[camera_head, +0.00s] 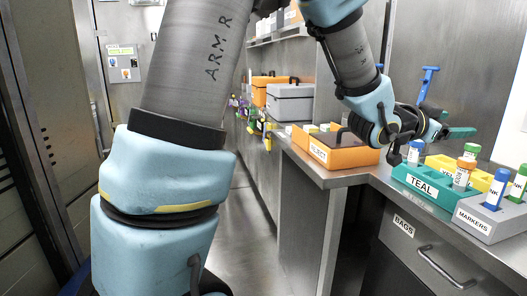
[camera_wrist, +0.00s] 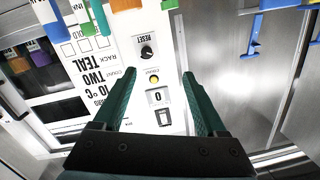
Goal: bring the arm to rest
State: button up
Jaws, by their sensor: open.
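My arm reaches up and over to the right in the head view, bent above the bench. My gripper (camera_head: 460,132) points right, above the teal rack (camera_head: 421,183) and the yellow rack (camera_head: 436,162). In the wrist view my gripper (camera_wrist: 159,75) has its two dark green fingers spread wide, with nothing between them. Beyond the fingers is a white panel (camera_wrist: 122,48) with a RESET knob, a yellow button and a counter reading 0. The fingers appear clear of the panel, but the exact distance is unclear.
A grey markers rack (camera_head: 488,224) stands at the bench's front right. An orange tray (camera_head: 350,157) sits left of the racks. A blue T-shaped piece (camera_head: 427,84) is by the wall behind my gripper. A drawer handle (camera_head: 447,268) juts out below. The aisle floor (camera_head: 240,235) is clear.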

jog(key=w+a+f+n+t+y, duration=0.1)
jog(key=w+a+f+n+y, duration=0.4)
jog(key=a, duration=0.6)
jog(key=w+a+f+n+t+y, duration=0.2)
jog(key=w+a+f+y, duration=0.35)
jog(key=a, duration=0.55)
jog(key=s+a+f+n+g+y, duration=0.15)
jog(key=a+f+n+y, duration=0.35)
jog(key=a, duration=0.6)
jog(key=s+a+f+n+g, duration=0.2)
jog(key=s+a+f+g, duration=0.1)
jog(key=s+a, duration=0.35)
jog(key=s+a+f+n+g, duration=0.3)
jog(key=s+a, duration=0.2)
jog(key=a, duration=0.3)
notch_tip(320, 180, up, 15)
jog(key=p, duration=1.4)
jog(key=shift+w+d+f+m, duration=0.15)
jog(key=shift+d+m, duration=0.05)
jog(key=shift+m, duration=0.1)
jog(key=shift+t+y, duration=0.25)
